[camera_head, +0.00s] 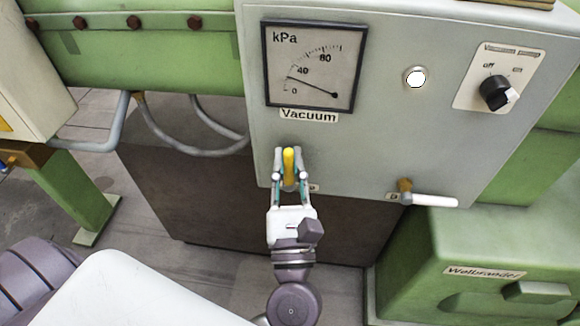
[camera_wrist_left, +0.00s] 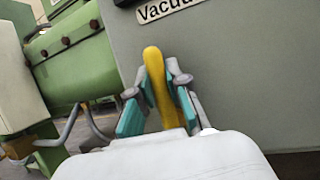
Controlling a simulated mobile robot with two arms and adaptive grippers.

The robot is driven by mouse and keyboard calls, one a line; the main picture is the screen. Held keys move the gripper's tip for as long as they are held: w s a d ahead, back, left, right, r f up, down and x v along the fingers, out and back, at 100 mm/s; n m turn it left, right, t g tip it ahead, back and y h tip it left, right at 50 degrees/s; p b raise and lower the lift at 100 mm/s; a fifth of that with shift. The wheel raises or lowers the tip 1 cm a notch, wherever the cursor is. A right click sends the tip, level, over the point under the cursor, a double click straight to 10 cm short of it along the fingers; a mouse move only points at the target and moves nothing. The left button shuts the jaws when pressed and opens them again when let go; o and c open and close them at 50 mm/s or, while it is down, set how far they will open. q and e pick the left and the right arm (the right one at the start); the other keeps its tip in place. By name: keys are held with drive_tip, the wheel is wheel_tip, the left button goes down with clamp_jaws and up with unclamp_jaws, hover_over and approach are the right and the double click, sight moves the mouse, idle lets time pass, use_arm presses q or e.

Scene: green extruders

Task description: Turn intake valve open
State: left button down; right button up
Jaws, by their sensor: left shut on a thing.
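A yellow valve handle (camera_head: 289,158) points upward on the lower front of the grey panel, below the "Vacuum" label. My left gripper (camera_head: 289,176) is shut on it, with a finger on each side. In the left wrist view the yellow handle (camera_wrist_left: 160,88) stands between the teal finger pads of the left gripper (camera_wrist_left: 158,108), tilted slightly. A second valve with a white handle (camera_head: 432,200) sits to the right on the panel's lower edge, its handle pointing right. The base of the yellow valve is hidden by my gripper. My right gripper is not in view.
The grey panel (camera_head: 390,130) carries a kPa gauge (camera_head: 310,68), a round white button (camera_head: 415,77) and a black rotary switch (camera_head: 496,92). A green machine housing (camera_head: 440,240) stands at the lower right. Grey pipes (camera_head: 185,145) run at the left.

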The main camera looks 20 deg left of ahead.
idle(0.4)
use_arm(q)
drive_tip(key=c, duration=1.1)
unclamp_jaws()
drive_tip(key=v, duration=1.2)
drive_tip(key=shift+s, duration=0.1)
